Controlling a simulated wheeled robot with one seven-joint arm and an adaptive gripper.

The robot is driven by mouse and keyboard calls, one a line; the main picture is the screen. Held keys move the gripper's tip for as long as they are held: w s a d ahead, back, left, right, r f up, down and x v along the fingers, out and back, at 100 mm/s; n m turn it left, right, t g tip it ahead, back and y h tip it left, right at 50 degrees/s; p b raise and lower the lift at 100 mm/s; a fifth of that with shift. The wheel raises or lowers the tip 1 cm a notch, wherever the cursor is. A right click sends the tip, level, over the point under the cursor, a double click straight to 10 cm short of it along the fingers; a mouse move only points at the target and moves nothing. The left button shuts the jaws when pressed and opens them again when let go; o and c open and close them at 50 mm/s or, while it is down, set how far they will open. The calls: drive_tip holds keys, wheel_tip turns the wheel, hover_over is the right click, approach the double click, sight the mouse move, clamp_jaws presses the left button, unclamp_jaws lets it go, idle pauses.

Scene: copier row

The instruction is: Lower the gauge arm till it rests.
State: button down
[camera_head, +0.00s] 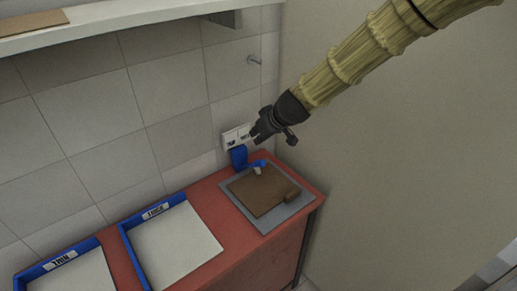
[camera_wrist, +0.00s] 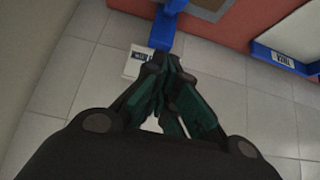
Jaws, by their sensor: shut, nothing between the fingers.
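The gauge stands at the back of the red counter. It has a blue post (camera_head: 238,158) and a short blue gauge arm (camera_head: 258,163) with a pale tip (camera_head: 257,171) over a brown board (camera_head: 262,190). I cannot tell whether the tip touches the board. My gripper (camera_head: 255,136) is shut and empty, above the post near the wall. In the wrist view the closed fingers (camera_wrist: 160,60) point toward the blue gauge part (camera_wrist: 163,30), which shows just beyond them. They look apart from it, though the depth is hard to judge.
Two blue-edged trays (camera_head: 128,245) (camera_head: 22,281) stand to the left. A plain wall closes the right side; a shelf (camera_head: 110,16) hangs above.

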sight(258, 160)
drive_tip(key=shift+f+p, duration=0.65)
drive_tip(key=shift+f, duration=1.95)
drive_tip(key=shift+s+f, duration=0.1)
drive_tip(key=shift+f, duration=0.2)
drive_tip(key=shift+s+f+b, duration=0.1)
drive_tip(key=shift+f+b, duration=0.1)
drive_tip(key=shift+b, duration=0.25)
